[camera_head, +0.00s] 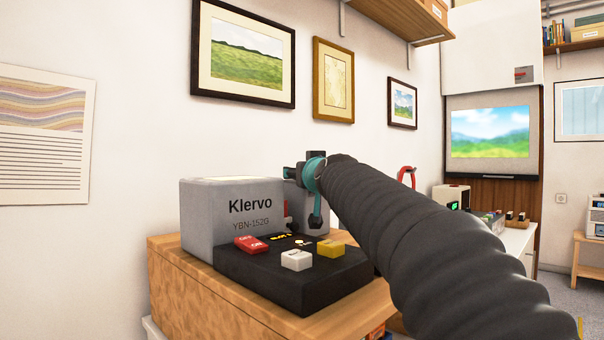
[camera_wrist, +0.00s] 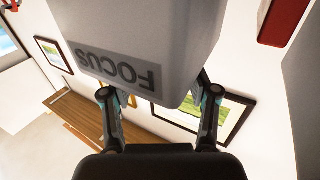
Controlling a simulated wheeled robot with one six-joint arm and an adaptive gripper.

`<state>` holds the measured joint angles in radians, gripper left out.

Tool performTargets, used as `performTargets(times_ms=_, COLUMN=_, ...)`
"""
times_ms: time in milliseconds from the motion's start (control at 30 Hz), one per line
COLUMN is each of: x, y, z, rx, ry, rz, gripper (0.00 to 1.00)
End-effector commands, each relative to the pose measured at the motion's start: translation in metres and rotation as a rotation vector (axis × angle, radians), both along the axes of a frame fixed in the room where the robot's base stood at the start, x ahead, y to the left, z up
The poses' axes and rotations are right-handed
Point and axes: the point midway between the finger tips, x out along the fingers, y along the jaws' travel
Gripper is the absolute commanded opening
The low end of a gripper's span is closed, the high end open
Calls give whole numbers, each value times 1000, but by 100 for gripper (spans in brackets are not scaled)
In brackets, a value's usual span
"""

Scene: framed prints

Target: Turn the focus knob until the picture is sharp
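A grey projector (camera_head: 232,207) marked Klervo stands on a wooden cabinet. Its black front panel carries a red switch (camera_head: 251,244), a white button (camera_head: 296,260) and a yellow button (camera_head: 331,247). A FOCUS label (camera_wrist: 118,69) shows upside down on a grey housing in the wrist view. My gripper (camera_head: 309,180) is at the projector's right end. In the wrist view its fingers (camera_wrist: 160,95) are apart, one on each side of the housing's lower edge. I cannot make out the focus knob. The picture on the screen (camera_head: 490,132) looks soft and blurred.
The wooden cabinet (camera_head: 210,300) supports the projector. Framed prints (camera_head: 240,52) hang on the wall behind, and a wooden shelf (camera_head: 405,18) is above. A white counter (camera_head: 517,240) with small devices stands to the right. My dark sleeved arm covers the lower right.

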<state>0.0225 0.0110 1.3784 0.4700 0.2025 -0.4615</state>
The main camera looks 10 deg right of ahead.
Motion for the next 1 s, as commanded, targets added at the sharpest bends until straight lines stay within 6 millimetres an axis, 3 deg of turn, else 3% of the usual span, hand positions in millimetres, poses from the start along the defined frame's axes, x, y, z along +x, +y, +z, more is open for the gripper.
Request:
performTargets(times_ms=267, x=-9, y=-1, z=0, rx=0, ry=0, rz=-1, gripper=60)
performTargets(times_ms=700, x=-67, y=-5, z=1, rx=0, ry=-1, rz=0, gripper=60)
performTargets(times_ms=1000, x=-76, y=-5, z=0, rx=0, ry=0, rz=0, gripper=60)
